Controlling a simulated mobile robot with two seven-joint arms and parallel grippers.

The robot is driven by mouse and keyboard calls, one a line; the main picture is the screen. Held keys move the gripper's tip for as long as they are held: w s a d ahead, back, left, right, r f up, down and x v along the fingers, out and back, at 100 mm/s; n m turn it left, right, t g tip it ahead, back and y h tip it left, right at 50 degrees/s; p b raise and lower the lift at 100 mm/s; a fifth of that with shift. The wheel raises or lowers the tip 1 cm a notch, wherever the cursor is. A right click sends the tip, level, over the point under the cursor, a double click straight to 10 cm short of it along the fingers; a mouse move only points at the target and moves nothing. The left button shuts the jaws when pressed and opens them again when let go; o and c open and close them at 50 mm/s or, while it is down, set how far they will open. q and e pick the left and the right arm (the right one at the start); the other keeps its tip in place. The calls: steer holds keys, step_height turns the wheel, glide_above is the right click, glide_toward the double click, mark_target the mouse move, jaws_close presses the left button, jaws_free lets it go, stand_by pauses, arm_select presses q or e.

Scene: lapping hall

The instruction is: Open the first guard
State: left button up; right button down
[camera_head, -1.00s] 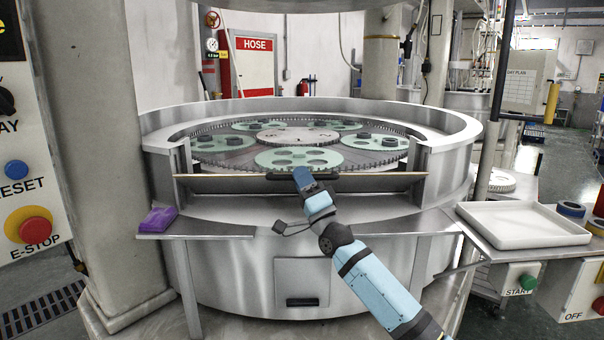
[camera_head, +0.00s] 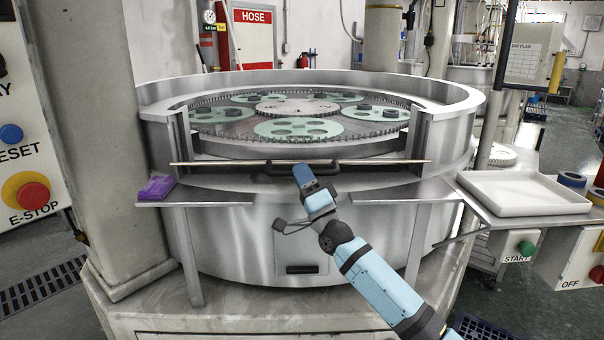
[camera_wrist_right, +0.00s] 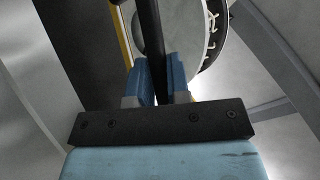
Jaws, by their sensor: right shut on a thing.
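The guard (camera_head: 220,163) is a thin panel across the front opening of the round steel lapping machine (camera_head: 250,235). In the head view it shows almost edge-on, as a narrow pale strip below the toothed ring. A dark bar handle (camera_head: 335,165) sits at its middle. My right gripper (camera_head: 301,172) is at the handle's left part. In the right wrist view its blue fingers (camera_wrist_right: 161,82) are shut on the dark handle bar (camera_wrist_right: 151,35). The fingertips are small and partly hidden in the head view. My left gripper is not in view.
Green carrier discs (camera_head: 298,129) lie inside the machine. A purple cloth (camera_head: 156,187) lies on the left ledge. A white tray (camera_head: 523,194) stands on the right shelf, above the START box (camera_head: 518,247). A control panel with an E-STOP (camera_head: 30,195) is at the far left.

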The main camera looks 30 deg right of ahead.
steer(key=c, duration=1.1)
jaws_free()
steer(key=shift+w, duration=0.1)
steer(key=v, duration=1.4)
